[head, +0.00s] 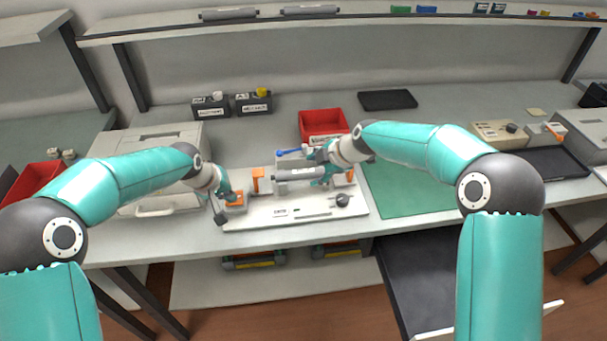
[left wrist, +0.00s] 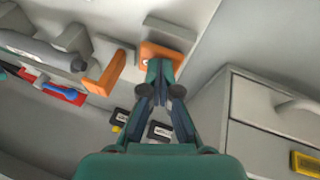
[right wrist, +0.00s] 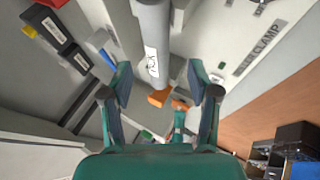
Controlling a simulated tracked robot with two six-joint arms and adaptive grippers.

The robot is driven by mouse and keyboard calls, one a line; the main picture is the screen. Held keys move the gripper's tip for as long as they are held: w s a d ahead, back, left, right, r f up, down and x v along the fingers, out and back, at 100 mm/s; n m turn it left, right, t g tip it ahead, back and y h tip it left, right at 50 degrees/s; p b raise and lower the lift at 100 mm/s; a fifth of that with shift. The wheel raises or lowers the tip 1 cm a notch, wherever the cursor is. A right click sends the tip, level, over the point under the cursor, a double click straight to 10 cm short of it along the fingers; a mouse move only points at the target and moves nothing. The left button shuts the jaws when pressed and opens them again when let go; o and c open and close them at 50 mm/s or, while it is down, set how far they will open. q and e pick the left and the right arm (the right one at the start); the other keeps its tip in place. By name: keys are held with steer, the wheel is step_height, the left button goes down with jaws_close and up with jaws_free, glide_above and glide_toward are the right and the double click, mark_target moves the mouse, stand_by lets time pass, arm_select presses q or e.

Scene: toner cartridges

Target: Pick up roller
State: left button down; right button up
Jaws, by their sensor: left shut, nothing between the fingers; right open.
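A grey roller (head: 298,173) with a white label lies across the white fixture board (head: 262,213) on the bench. In the right wrist view the roller (right wrist: 152,42) runs down between the fingers of my right gripper (right wrist: 160,80). Those fingers are open, with a gap on each side of the roller. In the head view my right gripper (head: 325,174) is at the roller's right part. My left gripper (head: 229,203) is shut and empty at an orange clamp piece (left wrist: 170,54) at the board's left. The left wrist view shows its closed fingertips (left wrist: 162,68) by that piece.
A red bin (head: 322,122) and two small black labelled boxes (head: 210,106) stand behind the board. A printer (head: 150,150) stands at the left and a green mat (head: 405,188) lies at the right. More rollers (head: 310,10) lie on the upper shelf.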

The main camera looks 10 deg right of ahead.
mark_target(307, 172)
arm_select(q)
steer(key=shift+f, duration=0.15)
arm_select(e)
steer(key=x, duration=0.4)
steer(key=shift+w+a+f, duration=0.1)
steer(key=shift+w+a, duration=0.1)
steer(key=shift+a, duration=0.05)
jaws_close()
step_height(307, 172, up, 11)
stand_by(0.5)
